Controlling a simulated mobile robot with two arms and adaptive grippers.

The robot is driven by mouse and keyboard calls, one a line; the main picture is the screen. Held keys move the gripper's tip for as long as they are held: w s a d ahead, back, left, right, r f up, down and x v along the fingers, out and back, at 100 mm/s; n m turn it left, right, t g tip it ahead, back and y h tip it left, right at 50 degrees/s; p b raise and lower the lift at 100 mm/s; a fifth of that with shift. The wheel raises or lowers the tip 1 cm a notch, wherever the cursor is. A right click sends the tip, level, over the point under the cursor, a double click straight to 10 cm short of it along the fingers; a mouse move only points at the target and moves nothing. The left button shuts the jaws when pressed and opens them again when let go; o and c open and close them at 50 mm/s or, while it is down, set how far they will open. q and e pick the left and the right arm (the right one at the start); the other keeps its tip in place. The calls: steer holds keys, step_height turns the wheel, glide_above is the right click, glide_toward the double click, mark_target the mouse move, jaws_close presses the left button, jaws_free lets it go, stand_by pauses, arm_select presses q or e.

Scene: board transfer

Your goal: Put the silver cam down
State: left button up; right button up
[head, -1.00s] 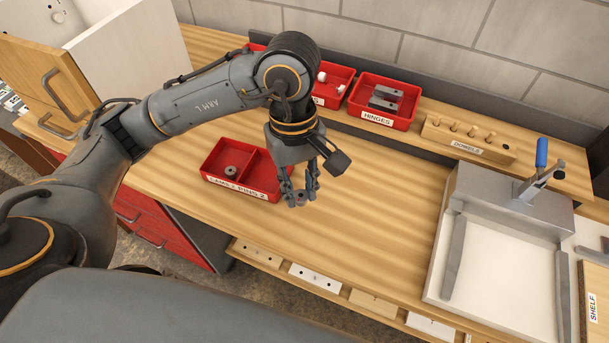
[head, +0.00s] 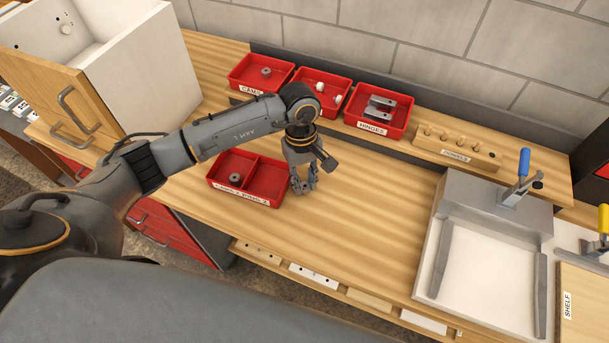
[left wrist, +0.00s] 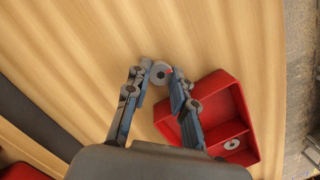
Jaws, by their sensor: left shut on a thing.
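My left gripper (head: 304,190) is just right of the two-compartment red tray (head: 284,187) in the head view. In the left wrist view its fingertips (left wrist: 160,78) are closed around a grey, ring-like silver cam (left wrist: 160,72). This held cam is too small and covered to make out in the head view. It appears over bare wood, beside the tray wall (left wrist: 212,78); its height above the wood is unclear. Another round cam (head: 235,178) lies in the tray's left compartment and also shows in the left wrist view (left wrist: 232,143). My right gripper is out of view.
Red bins stand at the back: a cams bin (head: 245,86) with one cam, one with white pieces (head: 319,87), and a hinges bin (head: 376,127). A dowel block (head: 455,145) and a clamp fixture (head: 495,205) are right. A white cabinet (head: 150,70) is left. The middle table is clear.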

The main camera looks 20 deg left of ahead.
arm_select(q)
steer(key=shift+f, duration=0.1)
steer(key=shift+f+b, duration=0.15)
steer(key=shift+b, duration=0.2)
steer(key=o, duration=0.9)
steer(key=shift+c, duration=0.2)
steer(key=shift+r, duration=0.2)
